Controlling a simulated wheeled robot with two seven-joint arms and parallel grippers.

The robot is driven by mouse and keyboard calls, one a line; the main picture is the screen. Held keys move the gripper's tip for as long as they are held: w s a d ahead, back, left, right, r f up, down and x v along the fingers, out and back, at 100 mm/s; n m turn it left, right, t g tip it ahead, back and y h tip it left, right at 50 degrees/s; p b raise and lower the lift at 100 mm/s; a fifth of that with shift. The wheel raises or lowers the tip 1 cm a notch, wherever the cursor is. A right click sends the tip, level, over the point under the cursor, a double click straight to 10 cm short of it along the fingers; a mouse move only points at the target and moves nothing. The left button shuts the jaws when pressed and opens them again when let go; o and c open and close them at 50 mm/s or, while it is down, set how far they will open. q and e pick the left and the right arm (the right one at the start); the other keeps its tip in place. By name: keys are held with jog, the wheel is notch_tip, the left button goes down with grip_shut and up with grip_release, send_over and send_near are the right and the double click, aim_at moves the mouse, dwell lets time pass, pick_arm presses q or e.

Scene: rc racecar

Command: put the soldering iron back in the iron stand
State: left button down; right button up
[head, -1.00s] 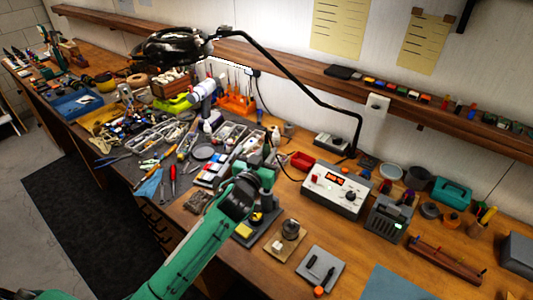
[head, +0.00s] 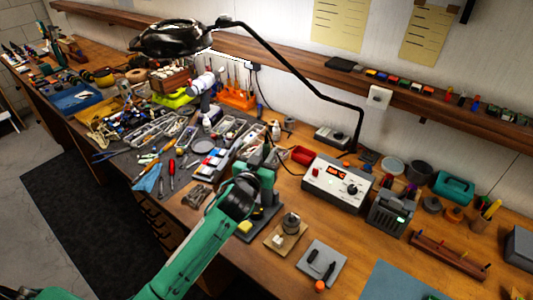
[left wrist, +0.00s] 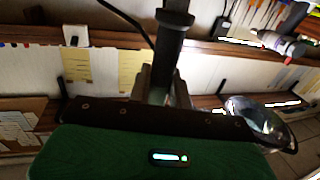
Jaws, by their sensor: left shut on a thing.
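My left gripper (head: 264,160) is at the end of the green arm, over the middle of the bench. In the left wrist view its fingers (left wrist: 163,88) are shut on a dark, cylindrical handle, which I take to be the soldering iron (left wrist: 173,42). The iron's tip is hidden there, and the arm hides most of the iron in the head view. A dark base with a yellow sponge, apparently the iron stand (head: 265,221), lies just below and beyond my wrist. Its holder is hidden, so I cannot tell whether the iron touches it. My right gripper is not in view.
The white soldering station (head: 338,184) stands right of the gripper, with a black cable on its left. Parts trays (head: 218,160) crowd the left. A lamp arm (head: 300,80) crosses above.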

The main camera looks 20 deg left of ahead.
pick_arm(q)
jog(key=shift+f+b, duration=0.45)
jog(key=shift+f, duration=0.25)
jog(key=shift+f+b, duration=1.4)
jog(key=shift+f, duration=0.55)
jog(key=c, duration=0.8)
grip_release()
